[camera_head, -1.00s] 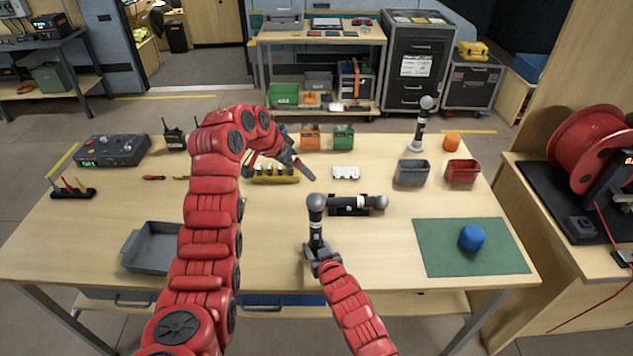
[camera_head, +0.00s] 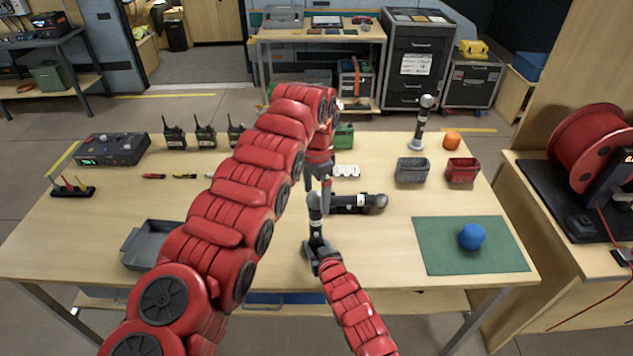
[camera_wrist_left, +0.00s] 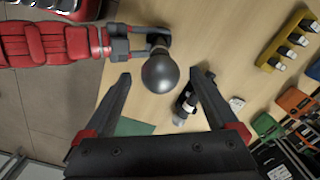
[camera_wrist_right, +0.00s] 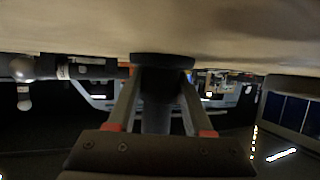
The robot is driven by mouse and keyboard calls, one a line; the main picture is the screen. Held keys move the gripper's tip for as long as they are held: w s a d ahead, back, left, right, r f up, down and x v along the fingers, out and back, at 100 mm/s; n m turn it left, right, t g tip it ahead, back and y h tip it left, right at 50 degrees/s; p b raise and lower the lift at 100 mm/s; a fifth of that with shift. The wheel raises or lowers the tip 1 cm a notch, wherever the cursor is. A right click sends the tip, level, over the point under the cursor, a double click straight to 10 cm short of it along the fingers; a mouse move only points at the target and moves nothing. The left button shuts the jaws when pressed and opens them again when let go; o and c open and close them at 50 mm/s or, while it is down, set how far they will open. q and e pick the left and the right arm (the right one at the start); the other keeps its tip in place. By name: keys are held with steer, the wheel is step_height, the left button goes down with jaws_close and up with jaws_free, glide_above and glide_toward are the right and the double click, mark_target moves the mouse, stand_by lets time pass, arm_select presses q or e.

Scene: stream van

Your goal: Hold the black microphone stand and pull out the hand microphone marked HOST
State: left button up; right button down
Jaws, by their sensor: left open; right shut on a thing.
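An upright hand microphone (camera_head: 315,206) with a dark ball head stands in a black microphone stand (camera_head: 316,242) near the table's front middle. Any HOST lettering is too small to read. My right gripper (camera_head: 321,256) is shut on the stand low down; its wrist view shows the stand's dark post (camera_wrist_right: 158,108) between the fingers and the round base (camera_wrist_right: 162,60). My left gripper (camera_head: 321,186) is open and points down above the microphone. In the left wrist view the ball head (camera_wrist_left: 160,74) shows between the spread fingers, apparently touching neither.
A second microphone (camera_head: 368,203) lies close to the right, and another (camera_head: 423,118) stands at the back. A green mat (camera_head: 450,255) with a blue object (camera_head: 472,237) is at right, a grey tray (camera_head: 150,243) at left. Small bins (camera_head: 411,171) stand at back right.

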mark_target(316, 214)
arm_select(q)
step_height(316, 214, down, 8)
steer(key=shift+r, duration=0.15)
jaws_close()
stand_by(1.0)
